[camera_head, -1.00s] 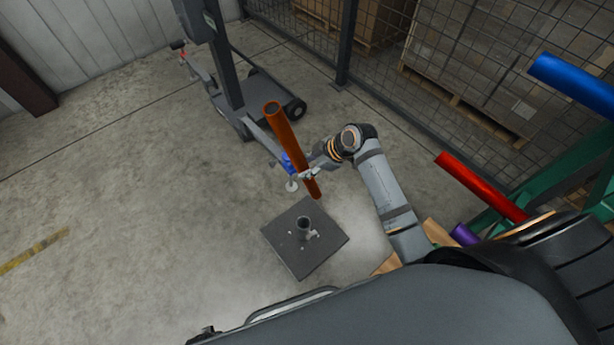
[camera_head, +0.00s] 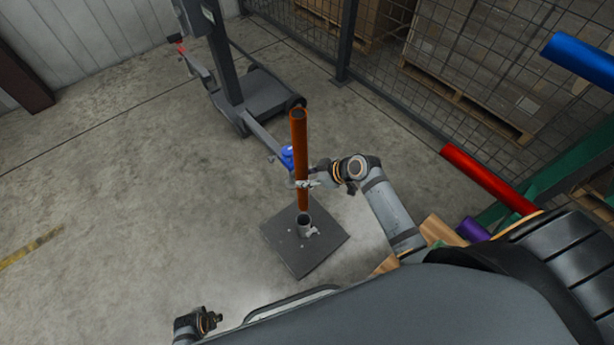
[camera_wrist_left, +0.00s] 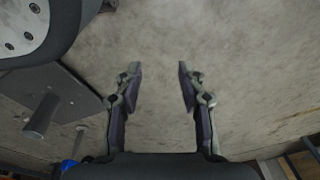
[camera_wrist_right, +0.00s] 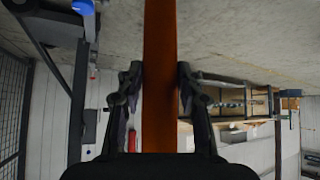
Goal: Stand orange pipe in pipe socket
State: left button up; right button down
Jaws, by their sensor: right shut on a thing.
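The orange pipe (camera_head: 300,145) is held near upright in the head view. My right gripper (camera_head: 304,184) is shut on it below its middle. In the right wrist view the orange pipe (camera_wrist_right: 160,50) runs between the two fingers of my right gripper (camera_wrist_right: 160,90). The pipe socket (camera_head: 305,225), a short grey tube, stands on a dark square plate (camera_head: 290,252). The pipe's lower end shows just above the socket's mouth; I cannot tell the exact gap. The pipe socket (camera_wrist_left: 42,115) also shows in the left wrist view. My left gripper (camera_wrist_left: 158,85) is open and empty there.
A wheeled lift (camera_head: 258,100) stands behind the pipe, with a blue part (camera_head: 287,155). A wire fence (camera_head: 450,90) stands at the back right. Red (camera_head: 485,177), blue (camera_head: 580,65) and purple (camera_head: 472,230) pipes lie at the right. The floor at left is free.

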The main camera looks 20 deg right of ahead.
pick_arm(q)
jog(key=w+d+r+b, duration=0.2)
jog(key=w+r, duration=0.1)
jog(key=r, duration=0.3)
jog(key=shift+w+r, duration=0.15)
jog(key=shift+w, duration=0.2)
dwell(0.4)
